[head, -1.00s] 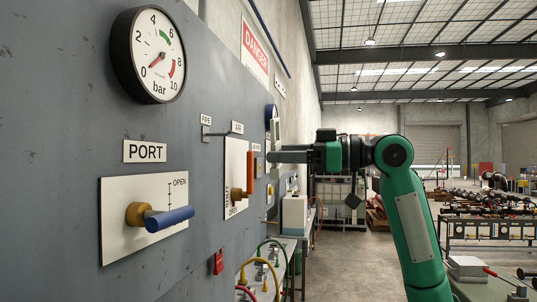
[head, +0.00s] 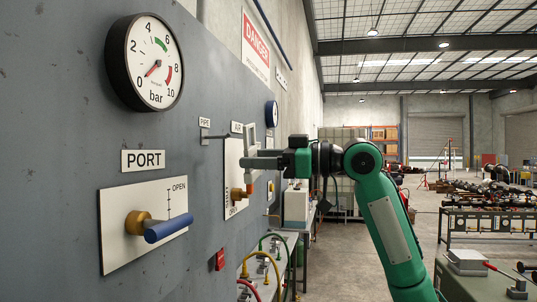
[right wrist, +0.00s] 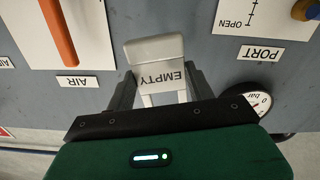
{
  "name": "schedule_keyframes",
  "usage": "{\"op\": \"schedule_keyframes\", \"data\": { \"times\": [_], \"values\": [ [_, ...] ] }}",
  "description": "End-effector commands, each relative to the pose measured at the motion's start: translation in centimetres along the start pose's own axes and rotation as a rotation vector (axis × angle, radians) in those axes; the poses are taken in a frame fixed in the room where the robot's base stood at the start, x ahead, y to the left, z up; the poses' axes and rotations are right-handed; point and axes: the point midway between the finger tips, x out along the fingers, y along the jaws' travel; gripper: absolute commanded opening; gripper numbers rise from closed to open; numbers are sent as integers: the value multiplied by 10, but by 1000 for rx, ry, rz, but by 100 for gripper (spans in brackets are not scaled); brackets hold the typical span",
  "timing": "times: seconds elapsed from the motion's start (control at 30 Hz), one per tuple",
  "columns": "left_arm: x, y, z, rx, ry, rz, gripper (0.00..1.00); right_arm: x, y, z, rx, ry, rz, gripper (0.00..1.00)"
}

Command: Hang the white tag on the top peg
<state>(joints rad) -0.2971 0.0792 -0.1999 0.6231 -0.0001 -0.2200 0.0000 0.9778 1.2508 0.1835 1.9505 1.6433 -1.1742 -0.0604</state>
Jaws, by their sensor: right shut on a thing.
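The white tag (head: 250,138) is in my right gripper (head: 252,163), its open loop standing up above the fingers. In the right wrist view the tag (right wrist: 157,52) reads EMPTY upside down and sits between the two fingers of the gripper (right wrist: 160,88). A small grey peg (head: 216,136) sticks out of the panel below the PIPE label, left of the tag in the head view. The tag looks apart from this peg. Other pegs I cannot make out. My left gripper is not in view.
The grey panel (head: 60,200) carries a pressure gauge (head: 144,62), a blue PORT lever (head: 168,224) and an AIR plate (head: 233,165). Its orange lever (right wrist: 60,32) is close to the gripper and partly hidden in the head view.

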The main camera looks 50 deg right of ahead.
Motion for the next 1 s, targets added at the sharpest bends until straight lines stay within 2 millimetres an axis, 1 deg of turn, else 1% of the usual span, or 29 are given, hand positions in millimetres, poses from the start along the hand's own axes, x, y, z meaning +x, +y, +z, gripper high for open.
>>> {"op": "schedule_keyframes", "data": {
  "times": [0.23, 0.9, 1.0],
  "values": [
    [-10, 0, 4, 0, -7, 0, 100, 16, 0, -1, 0, 0, -2, 32],
    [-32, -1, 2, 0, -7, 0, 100, 56, -1, 0, 0, 0, -2, 32],
    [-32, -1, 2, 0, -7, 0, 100, 60, -1, 5, 0, 0, -1, 32]
  ]
}}
